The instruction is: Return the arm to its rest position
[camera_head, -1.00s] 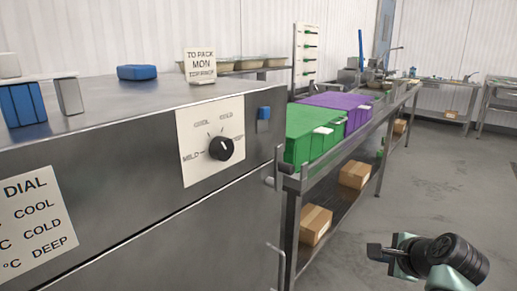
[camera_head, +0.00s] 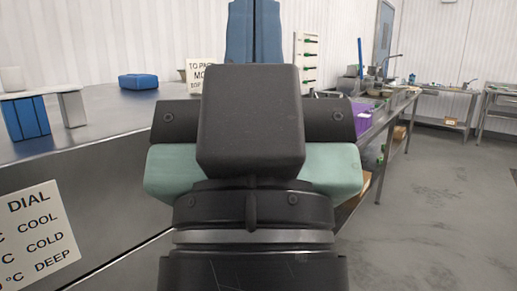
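My arm stands large and close in the middle of the head view, with its dark wrist, pale green side parts and black box facing me. Beyond the box, two blue finger pieces of my gripper (camera_head: 253,32) point up, side by side with only a thin dark line between them. They look shut, with nothing seen between them. Their tips run out of the top of the picture. The arm hides the control dial, the front of the steel cabinet around it and the green bins.
The steel cabinet top (camera_head: 100,105) bears a blue block (camera_head: 138,79) and a small white shelf (camera_head: 35,95) at left. A sign (camera_head: 196,72) and purple bin (camera_head: 362,117) show partly behind the arm. Open floor (camera_head: 440,200) lies at right.

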